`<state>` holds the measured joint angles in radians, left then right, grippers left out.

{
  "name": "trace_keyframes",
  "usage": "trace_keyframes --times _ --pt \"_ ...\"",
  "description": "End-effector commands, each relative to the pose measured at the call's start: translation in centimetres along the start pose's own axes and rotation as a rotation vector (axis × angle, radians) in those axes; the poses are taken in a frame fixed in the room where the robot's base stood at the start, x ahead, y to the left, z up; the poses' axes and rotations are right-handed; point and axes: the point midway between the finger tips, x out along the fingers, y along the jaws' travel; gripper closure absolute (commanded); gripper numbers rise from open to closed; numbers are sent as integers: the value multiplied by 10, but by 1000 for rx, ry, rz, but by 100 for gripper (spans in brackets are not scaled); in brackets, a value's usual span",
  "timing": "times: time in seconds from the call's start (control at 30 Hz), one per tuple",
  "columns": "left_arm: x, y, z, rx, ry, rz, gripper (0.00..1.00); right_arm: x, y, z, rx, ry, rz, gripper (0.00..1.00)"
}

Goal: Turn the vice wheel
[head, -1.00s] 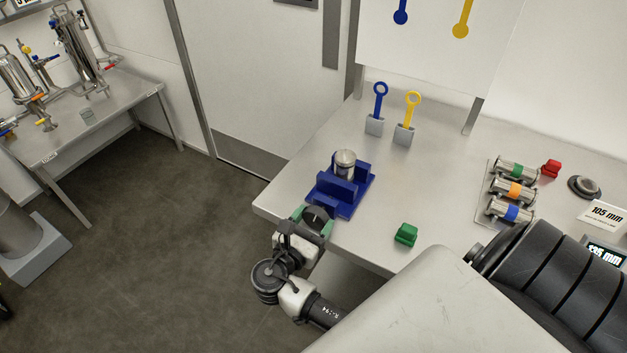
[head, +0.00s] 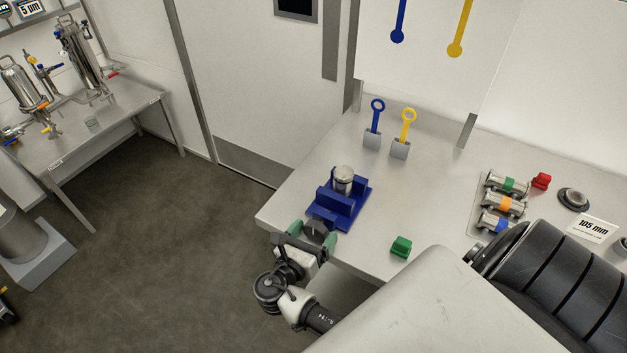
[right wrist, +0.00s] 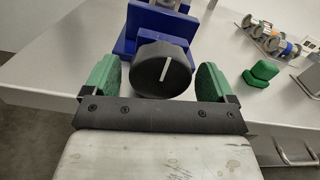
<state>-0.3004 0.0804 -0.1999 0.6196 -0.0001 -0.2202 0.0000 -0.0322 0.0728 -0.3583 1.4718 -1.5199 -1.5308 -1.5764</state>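A blue vice (head: 352,213) stands at the near left corner of the bench, with a metal cylinder (head: 343,177) between its jaws. Its black wheel (right wrist: 162,70) faces my right wrist camera and carries a white line, nearly upright and leaning slightly right. My right gripper (right wrist: 160,82) is open, with a green-padded finger on each side of the wheel. Gaps show between both pads and the wheel. In the head view the right gripper (head: 313,233) is at the bench's front edge, partly covering the wheel. My left gripper is not in view.
A green block (head: 401,246) lies right of the vice. Blue (head: 377,117) and yellow (head: 407,125) ring-handled tools stand in grey holders behind. The bench middle is clear.

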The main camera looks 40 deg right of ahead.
Motion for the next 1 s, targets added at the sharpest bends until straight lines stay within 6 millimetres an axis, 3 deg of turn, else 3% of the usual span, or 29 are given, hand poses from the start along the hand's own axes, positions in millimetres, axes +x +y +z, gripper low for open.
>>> trace_keyframes --times 0.37,0.8,1.0 --pt "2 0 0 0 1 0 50 -7 0 -2 -1 2 1 12" --pt "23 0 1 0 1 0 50 -87 0 -3 1 4 1 12" --pt "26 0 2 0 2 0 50 -106 0 -1 0 1 0 12"
